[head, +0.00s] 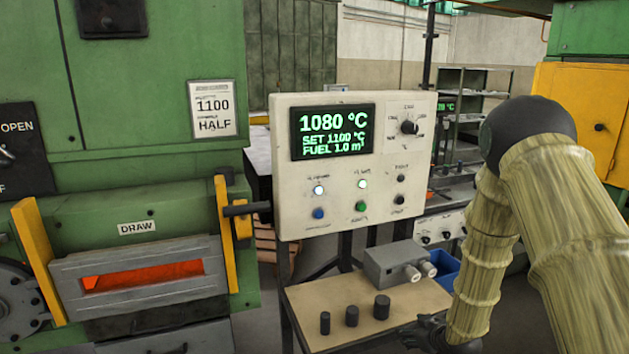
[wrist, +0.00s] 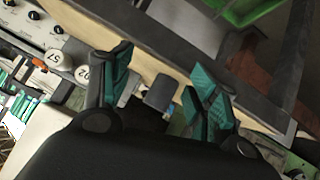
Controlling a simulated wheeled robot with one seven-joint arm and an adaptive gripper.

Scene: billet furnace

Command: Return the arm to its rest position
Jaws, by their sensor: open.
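My arm (head: 560,210), in a pale yellow ribbed sleeve with a dark joint at its top, is bent downward on the right of the head view. My gripper (head: 434,332) is low at the right front of a small wooden-topped table (head: 330,295), partly cut off by the frame's bottom. In the wrist view my gripper (wrist: 160,75) is open, with its teal-padded fingers spread apart. A small dark grey block (wrist: 160,92) shows between the fingers; I cannot tell what it is or how far off. No held object shows.
Three dark cylinders (head: 352,316) stand on the table, left of my gripper. Behind them is a grey box (head: 394,262) with two pale round ends, beside a blue bin (head: 444,268). A control panel (head: 350,160) reads 1080 °C. The green furnace (head: 150,160) has a glowing slot.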

